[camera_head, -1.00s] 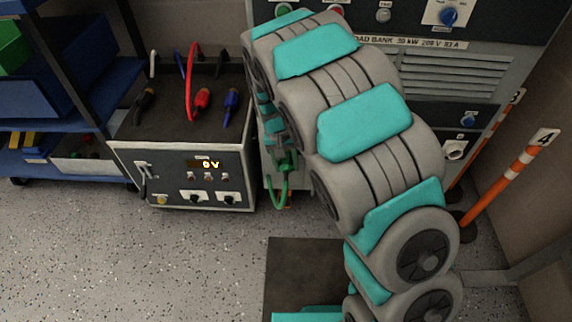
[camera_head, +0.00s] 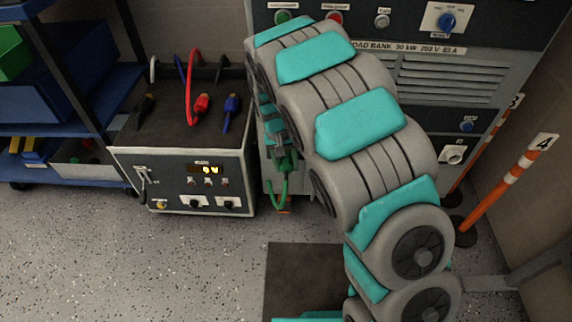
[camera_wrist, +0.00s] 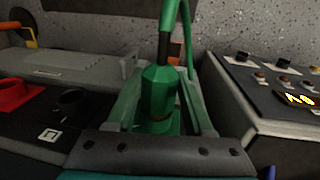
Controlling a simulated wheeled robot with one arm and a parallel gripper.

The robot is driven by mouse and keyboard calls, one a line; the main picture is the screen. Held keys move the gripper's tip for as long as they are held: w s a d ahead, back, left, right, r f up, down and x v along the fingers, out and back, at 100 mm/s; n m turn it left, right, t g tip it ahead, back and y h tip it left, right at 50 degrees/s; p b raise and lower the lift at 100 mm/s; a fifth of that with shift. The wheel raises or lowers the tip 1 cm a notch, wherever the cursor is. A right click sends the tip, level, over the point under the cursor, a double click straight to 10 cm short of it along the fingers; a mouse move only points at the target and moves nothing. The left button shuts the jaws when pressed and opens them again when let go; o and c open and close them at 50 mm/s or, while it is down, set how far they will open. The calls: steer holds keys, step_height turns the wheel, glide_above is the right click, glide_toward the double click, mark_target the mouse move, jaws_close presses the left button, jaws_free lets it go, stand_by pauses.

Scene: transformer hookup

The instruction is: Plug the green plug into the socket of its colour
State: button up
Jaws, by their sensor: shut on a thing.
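My gripper (camera_wrist: 161,92) is shut on the green plug (camera_wrist: 159,88), with one finger on each side of it. A green cable (camera_wrist: 167,20) leaves the plug's far end in the wrist view. A wider green part (camera_wrist: 168,124) shows at the plug's near end; I cannot tell whether it is the plug's collar or the green socket, or whether the plug is seated. In the head view the green plug (camera_head: 285,164) shows only partly below my gripper (camera_head: 279,140), in front of the load bank, and my arm hides the socket area.
A red socket (camera_wrist: 17,92) and a black socket (camera_wrist: 71,102) sit left of the plug in the wrist view. A grey transformer box (camera_head: 180,180) with red, blue and black plugs on top stands left of my arm. Striped posts (camera_head: 503,185) stand at the right.

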steer(key=shift+w, duration=0.25)
steer(key=o, duration=1.6)
steer(key=shift+c, duration=0.2)
steer(key=shift+r, duration=0.1)
steer(key=shift+a+r+p, duration=0.25)
steer(key=shift+r+p, duration=0.05)
steer(key=shift+r, duration=1.4)
steer(key=shift+a+r+p, duration=0.2)
steer(key=shift+r+p, duration=0.05)
steer(key=shift+r, duration=1.4)
steer(key=shift+r, duration=0.1)
